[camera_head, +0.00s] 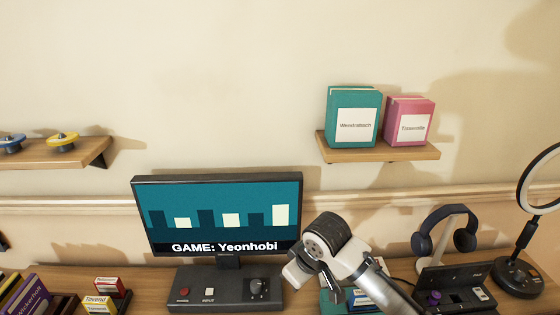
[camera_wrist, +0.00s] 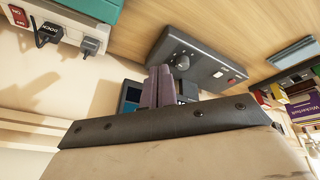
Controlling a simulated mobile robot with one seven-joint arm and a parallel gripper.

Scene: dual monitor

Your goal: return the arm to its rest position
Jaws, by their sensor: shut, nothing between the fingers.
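My arm rises from the lower right of the head view, in front of the desk just right of the monitor (camera_head: 217,215). Its bent wrist section stands above the desk, and the fingertips are hard to make out there. In the wrist view my gripper (camera_wrist: 158,86) shows two purple-grey fingers close together, shut and empty. Beyond them lies the dark monitor base (camera_wrist: 202,62) with its knob and buttons; that base also shows in the head view (camera_head: 215,292).
A power strip (camera_wrist: 60,30) with plugs lies near a teal thing at the wrist view's upper left. Headphones (camera_head: 445,232) on a stand and a ring lamp (camera_head: 518,275) stand at right. A shelf (camera_head: 385,152) holds two boxes. Small boxes (camera_head: 100,303) sit at left.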

